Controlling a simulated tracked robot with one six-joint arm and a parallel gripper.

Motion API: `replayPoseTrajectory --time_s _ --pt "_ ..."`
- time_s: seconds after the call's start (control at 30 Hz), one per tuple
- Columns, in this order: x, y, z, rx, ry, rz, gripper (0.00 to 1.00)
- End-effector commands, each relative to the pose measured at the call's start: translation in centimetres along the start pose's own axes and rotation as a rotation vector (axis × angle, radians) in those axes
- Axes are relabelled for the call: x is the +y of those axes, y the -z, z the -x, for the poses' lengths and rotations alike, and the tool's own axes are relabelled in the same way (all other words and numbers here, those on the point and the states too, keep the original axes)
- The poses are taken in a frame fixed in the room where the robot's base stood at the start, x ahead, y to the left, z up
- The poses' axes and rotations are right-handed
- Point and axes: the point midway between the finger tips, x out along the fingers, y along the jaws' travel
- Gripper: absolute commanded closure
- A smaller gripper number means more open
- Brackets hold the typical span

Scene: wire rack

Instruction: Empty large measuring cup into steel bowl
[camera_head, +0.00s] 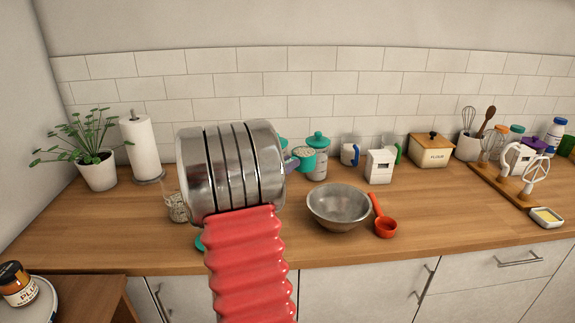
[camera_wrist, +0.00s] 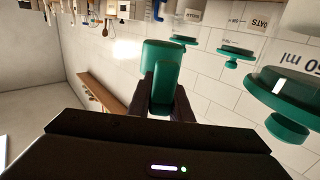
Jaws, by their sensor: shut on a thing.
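My gripper (camera_wrist: 165,86) is shut on the handle of a teal measuring cup (camera_wrist: 160,54) in the wrist view. The steel bowl (camera_head: 338,210) stands on the counter, to the right of and nearer than the cup, and looks empty. The bowl is not seen in the wrist view.
A red measuring scoop (camera_head: 384,226) lies beside the bowl's right side. A teal-lidded jar (camera_head: 319,165) and white containers (camera_head: 380,167) stand behind. An oat jar (camera_head: 175,207) is partly behind my arm. The wooden counter (camera_head: 440,215) is clear right of the scoop.

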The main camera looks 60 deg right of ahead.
Motion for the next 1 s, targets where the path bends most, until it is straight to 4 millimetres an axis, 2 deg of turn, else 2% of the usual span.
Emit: replayPoseTrajectory --time_s 0.37,1.0 --pt "0.4 -0.3 -0.2 0.001 -0.006 -0.011 1.0" --pt "1.5 -3.3 -0.3 0.002 -0.008 -0.111 1.0"
